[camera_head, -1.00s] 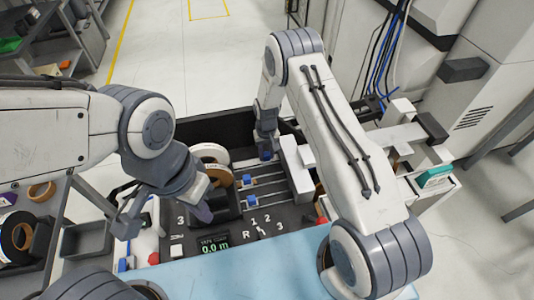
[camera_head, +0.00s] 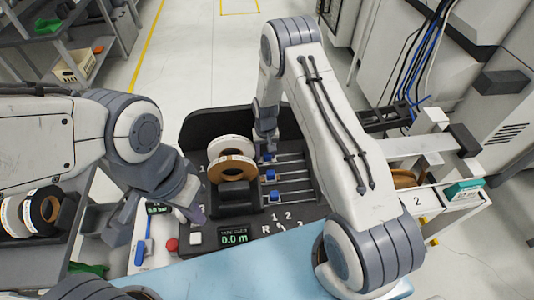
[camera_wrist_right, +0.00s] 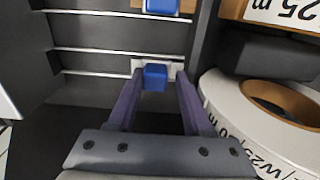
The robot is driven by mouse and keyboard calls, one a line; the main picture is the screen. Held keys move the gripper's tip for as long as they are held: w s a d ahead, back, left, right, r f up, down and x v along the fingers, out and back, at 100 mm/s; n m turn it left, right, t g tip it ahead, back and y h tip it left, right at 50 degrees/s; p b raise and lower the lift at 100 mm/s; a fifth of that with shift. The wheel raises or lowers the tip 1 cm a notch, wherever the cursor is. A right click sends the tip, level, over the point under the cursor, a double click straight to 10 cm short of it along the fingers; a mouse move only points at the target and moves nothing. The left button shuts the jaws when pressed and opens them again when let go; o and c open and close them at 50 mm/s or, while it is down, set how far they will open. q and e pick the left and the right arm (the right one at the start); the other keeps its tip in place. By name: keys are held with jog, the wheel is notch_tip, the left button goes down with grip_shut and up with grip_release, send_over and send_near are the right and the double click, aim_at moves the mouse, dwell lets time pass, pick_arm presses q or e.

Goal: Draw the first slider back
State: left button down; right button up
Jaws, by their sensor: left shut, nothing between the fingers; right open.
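Three blue sliders sit on parallel metal rails: the far slider (camera_head: 267,158), the middle slider (camera_head: 271,175) and the near slider (camera_head: 275,195). All three stand at the spool-side end of their rails, roughly in line. My right gripper (camera_head: 265,146) is down at the far slider. In the right wrist view my right gripper (camera_wrist_right: 155,95) is open, its fingers on either side of one blue slider (camera_wrist_right: 155,77); another slider (camera_wrist_right: 161,6) shows at the top edge. My left gripper (camera_head: 198,213) is shut and empty, left of the spool holder.
Two tape spools (camera_head: 232,168) stand left of the rails; one fills the right side of the wrist view (camera_wrist_right: 270,120). A display (camera_head: 233,238) reads 0.0 m, beside a red button (camera_head: 172,245). My right arm hides the rails' right side.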

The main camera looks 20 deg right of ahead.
aim_at(266, 154)
jog(key=shift+s, duration=0.1)
dwell(0.3)
notch_tip(266, 154, up, 9)
jog(key=b, duration=0.2)
jog(key=shift+b, duration=0.3)
jog(key=shift+r, duration=0.75)
jog(key=s+a+r+n, duration=0.4)
jog(key=s+a+r, duration=0.6)
jog(key=r, duration=0.1)
jog(key=s+a+r+n, duration=0.1)
jog(key=s+r+n, duration=0.1)
jog(key=s, duration=0.8)
jog(key=s+a+r+n+y, duration=0.1)
jog(key=s+r+n, duration=0.2)
jog(key=s, duration=0.7)
notch_tip(266, 154, up, 2)
jog(key=shift+s+a+r, duration=0.1)
jog(key=shift+s+a, duration=0.1)
jog(key=shift+s, duration=0.2)
